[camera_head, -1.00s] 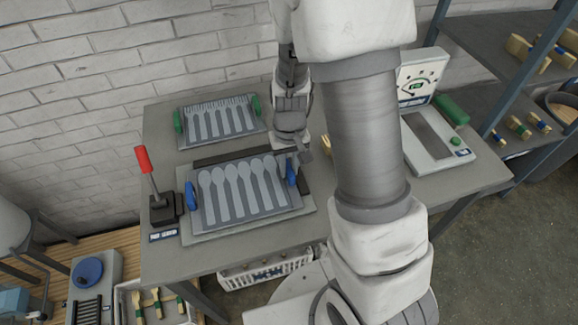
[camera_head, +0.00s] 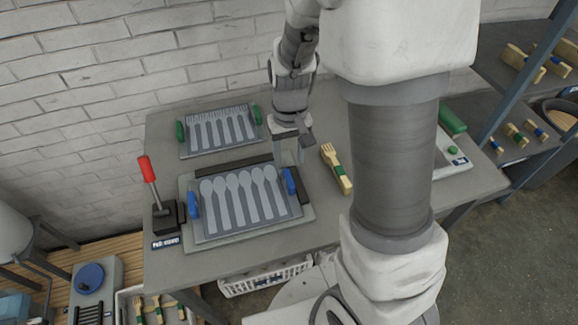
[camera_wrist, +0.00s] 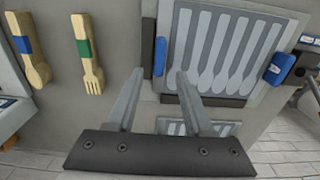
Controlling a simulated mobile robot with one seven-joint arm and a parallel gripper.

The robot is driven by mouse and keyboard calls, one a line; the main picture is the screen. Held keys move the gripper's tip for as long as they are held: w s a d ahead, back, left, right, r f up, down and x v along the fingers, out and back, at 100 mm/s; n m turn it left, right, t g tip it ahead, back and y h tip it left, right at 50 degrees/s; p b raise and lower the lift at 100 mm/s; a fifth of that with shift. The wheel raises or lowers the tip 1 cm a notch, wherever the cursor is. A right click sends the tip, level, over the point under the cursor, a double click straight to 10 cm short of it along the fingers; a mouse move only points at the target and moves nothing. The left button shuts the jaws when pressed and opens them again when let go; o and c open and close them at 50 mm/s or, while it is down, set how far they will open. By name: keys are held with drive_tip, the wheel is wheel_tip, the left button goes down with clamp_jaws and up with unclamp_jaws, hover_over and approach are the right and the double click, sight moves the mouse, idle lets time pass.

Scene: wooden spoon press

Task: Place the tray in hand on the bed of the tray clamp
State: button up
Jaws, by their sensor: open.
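The grey tray (camera_head: 246,227) with pale spoon shapes and blue end handles lies on the bed (camera_head: 192,244) of the tray clamp and looks flat and roughly square to it. The bed's rim shows around it, with a dark bar (camera_head: 232,163) behind. The clamp's red-handled lever (camera_head: 147,169) stands up at the left. My gripper (camera_head: 289,158) is open and empty just above and behind the tray's right blue handle (camera_head: 289,181). In the wrist view that handle (camera_wrist: 160,56) shows just beyond and between my open fingertips (camera_wrist: 160,74), apart from them.
A second tray (camera_head: 218,149) with fork shapes and green handles lies at the back left. A wooden fork with a green band (camera_head: 336,168) lies right of the clamp; the wrist view also shows a blue-banded wooden spoon (camera_wrist: 30,50). A white device (camera_head: 452,158) stands farther right.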

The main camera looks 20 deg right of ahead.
drive_tip(key=s+r+t, duration=0.2)
drive_tip(key=s+r, duration=0.5)
drive_tip(key=r, duration=0.3)
drive_tip(key=s+r+t, duration=0.3)
drive_tip(key=s+r, duration=0.4)
drive_tip(key=r, duration=0.3)
drive_tip(key=shift+r+t, duration=0.3)
drive_tip(key=shift+r, duration=0.05)
